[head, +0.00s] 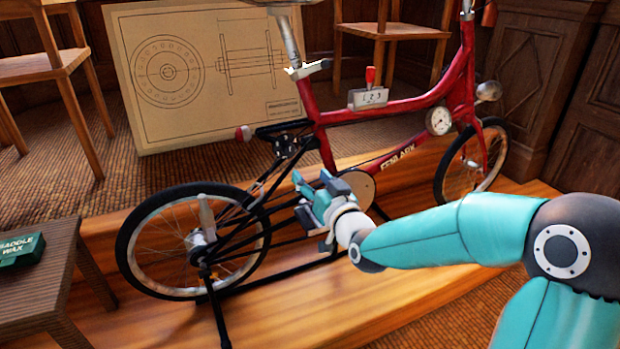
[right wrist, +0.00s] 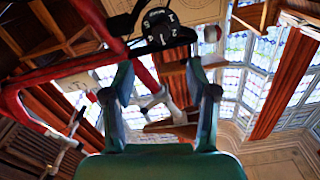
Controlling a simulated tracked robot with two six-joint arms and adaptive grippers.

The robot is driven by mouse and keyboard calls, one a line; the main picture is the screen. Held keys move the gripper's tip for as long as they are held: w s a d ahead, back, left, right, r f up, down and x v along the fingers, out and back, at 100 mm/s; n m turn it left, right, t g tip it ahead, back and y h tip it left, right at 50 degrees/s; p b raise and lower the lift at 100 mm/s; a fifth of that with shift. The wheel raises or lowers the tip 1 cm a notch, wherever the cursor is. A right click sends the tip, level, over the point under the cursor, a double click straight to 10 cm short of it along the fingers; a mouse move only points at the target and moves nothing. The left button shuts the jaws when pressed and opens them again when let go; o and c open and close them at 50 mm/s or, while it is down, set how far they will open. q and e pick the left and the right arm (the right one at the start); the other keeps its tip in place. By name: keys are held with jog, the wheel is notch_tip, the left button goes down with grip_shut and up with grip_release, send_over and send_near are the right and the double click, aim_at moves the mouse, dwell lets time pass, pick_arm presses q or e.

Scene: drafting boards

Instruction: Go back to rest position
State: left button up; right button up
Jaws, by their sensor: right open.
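My right arm comes in from the right, and its teal gripper (head: 300,198) is in front of the red bicycle (head: 390,108), near the middle of its lower frame. The gripper's two fingers stand apart in the right wrist view (right wrist: 163,80), with nothing held between them. From the head view I cannot tell whether it touches the bicycle. The gripper and forearm hide part of the crank and lower frame. My left gripper is not in view.
The bicycle stands on a wooden platform (head: 390,290). A drawing board (head: 205,75) leans behind it. A side table (head: 45,262) with a green saddle wax box (head: 22,249) is at the left. Wooden chairs (head: 28,66) stand behind. Dark panelling is at the right.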

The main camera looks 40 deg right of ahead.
jog(key=a+f+n+g+y, duration=0.1)
jog(key=a+f+g+y, duration=0.1)
jog(key=a+f, duration=0.5)
jog(key=a+f+g+y, duration=0.2)
jog(key=a+f, duration=0.1)
jog(key=f, duration=0.8)
jog(key=a+f+n+g+y, duration=0.1)
jog(key=a+f+g, duration=0.1)
jog(key=a+f, duration=0.5)
jog(key=s+a+f+g+y, duration=0.1)
jog(key=s+a+f+g, duration=0.2)
jog(key=s+f, duration=0.45)
jog(key=s+a+f+n+g+y, duration=0.1)
jog(key=s+a+f+g, duration=0.25)
jog(key=s+f, duration=0.35)
jog(key=s+a+f+g+y, duration=0.1)
jog(key=s+a+f+g, duration=0.25)
jog(key=s+f, duration=0.4)
notch_tip(320, 180, up, 40)
jog(key=s+p, duration=0.2)
jog(key=p, duration=3.5)
jog(key=shift+s+d+f+g+p, duration=0.2)
jog(key=shift+d+f+g+p, duration=0.05)
jog(key=shift+g+p, duration=0.15)
